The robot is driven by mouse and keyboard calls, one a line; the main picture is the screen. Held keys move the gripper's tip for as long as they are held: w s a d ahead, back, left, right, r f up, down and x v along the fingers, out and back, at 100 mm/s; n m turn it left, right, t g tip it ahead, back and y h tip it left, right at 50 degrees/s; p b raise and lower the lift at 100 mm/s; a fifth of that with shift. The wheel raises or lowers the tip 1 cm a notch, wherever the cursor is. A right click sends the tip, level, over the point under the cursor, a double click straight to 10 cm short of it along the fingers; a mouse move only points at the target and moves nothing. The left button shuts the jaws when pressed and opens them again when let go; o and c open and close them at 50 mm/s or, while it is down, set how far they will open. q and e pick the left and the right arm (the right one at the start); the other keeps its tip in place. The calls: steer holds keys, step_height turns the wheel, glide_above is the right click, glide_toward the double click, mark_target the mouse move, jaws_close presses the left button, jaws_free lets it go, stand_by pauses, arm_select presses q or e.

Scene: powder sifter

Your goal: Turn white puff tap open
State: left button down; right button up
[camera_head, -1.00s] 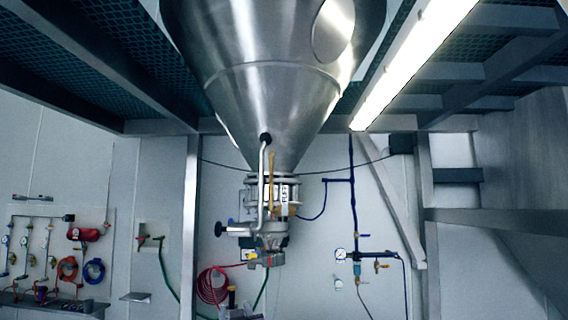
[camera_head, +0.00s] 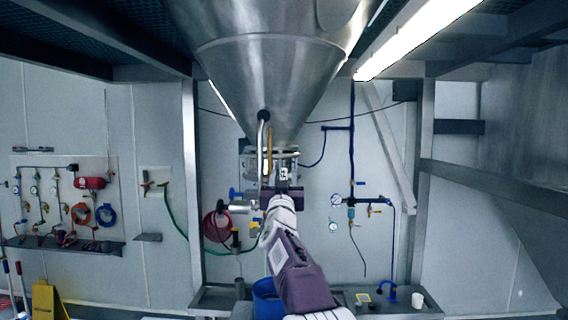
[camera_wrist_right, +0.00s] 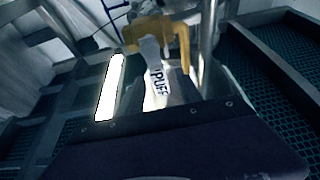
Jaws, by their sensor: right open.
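The white puff tap (camera_wrist_right: 158,80) shows in the right wrist view as a white lever marked "PUFF", close in front of my gripper. A yellow part (camera_wrist_right: 165,32) is above it. In the head view, the white label (camera_head: 284,173) is small under the steel hopper (camera_head: 265,90), just above my right gripper (camera_head: 283,189). My right gripper is open and reaches up to the valve assembly, hiding its lower part. I cannot tell whether the fingers touch the tap. My left gripper is not in view.
A bent steel pipe (camera_head: 262,145) with a black end stands left of the tap. Blue piping with a gauge (camera_head: 337,201) is on the wall to the right. A blue container (camera_head: 266,296) stands below. Steel posts flank the hopper.

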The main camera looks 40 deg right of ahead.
steer(key=shift+w+d+r, duration=0.15)
steer(key=shift+w+d, duration=0.25)
steer(key=shift+a, duration=0.15)
steer(key=c, duration=0.3)
steer(key=shift+s, duration=0.1)
jaws_close()
stand_by(0.6)
